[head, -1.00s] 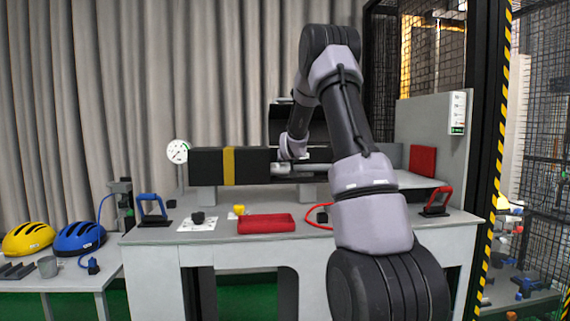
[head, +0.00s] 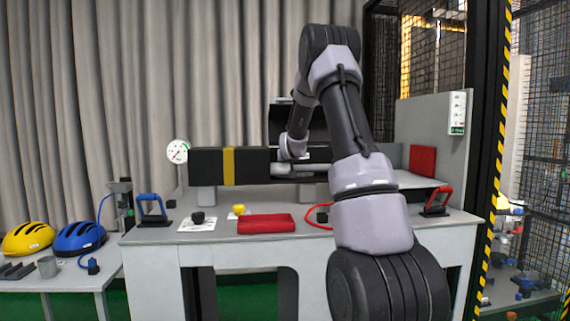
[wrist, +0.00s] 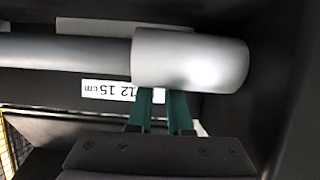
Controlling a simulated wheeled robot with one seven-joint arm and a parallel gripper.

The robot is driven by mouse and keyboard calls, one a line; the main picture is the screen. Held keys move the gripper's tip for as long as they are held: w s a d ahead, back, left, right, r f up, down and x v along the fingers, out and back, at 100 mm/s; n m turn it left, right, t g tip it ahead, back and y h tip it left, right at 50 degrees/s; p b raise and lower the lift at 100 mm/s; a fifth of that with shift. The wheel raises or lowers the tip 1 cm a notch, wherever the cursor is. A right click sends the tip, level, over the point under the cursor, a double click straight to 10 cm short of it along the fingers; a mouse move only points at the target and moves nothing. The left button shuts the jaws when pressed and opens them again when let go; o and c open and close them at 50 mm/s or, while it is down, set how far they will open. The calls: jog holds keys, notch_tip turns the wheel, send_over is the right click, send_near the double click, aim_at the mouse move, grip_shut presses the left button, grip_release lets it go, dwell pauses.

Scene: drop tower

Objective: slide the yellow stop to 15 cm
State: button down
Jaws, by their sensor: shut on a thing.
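In the wrist view, my gripper (wrist: 164,105) has its two green fingers close together, with their tips hidden behind a thick grey cylinder (wrist: 190,60). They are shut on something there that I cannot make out. No yellow shows between them. A white scale (wrist: 108,90), seen upside down, reads 12 and 15 cm, and the fingers cover its right part. I cannot make out the yellow stop in either view.
A thinner grey rod (wrist: 60,50) runs left from the cylinder. On the bench (head: 160,240) are a red pad (head: 266,223), a small yellow part (head: 238,210), a black knob (head: 198,217), a blue handle (head: 152,209) and a red handle (head: 437,202). A dial gauge (head: 177,152) stands behind.

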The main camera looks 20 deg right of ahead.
aim_at(299, 164)
dwell(0.9)
jog(key=d, duration=0.2)
jog(key=s+d, duration=0.1)
jog(key=d, duration=0.3)
jog(key=shift+s+d, duration=0.1)
jog(key=shift+s, duration=0.25)
jog(key=shift+r, duration=0.1)
jog(key=c, duration=0.8)
grip_release()
jog(key=shift+d, duration=0.15)
jog(key=shift+c, duration=0.2)
jog(key=v, duration=1.1)
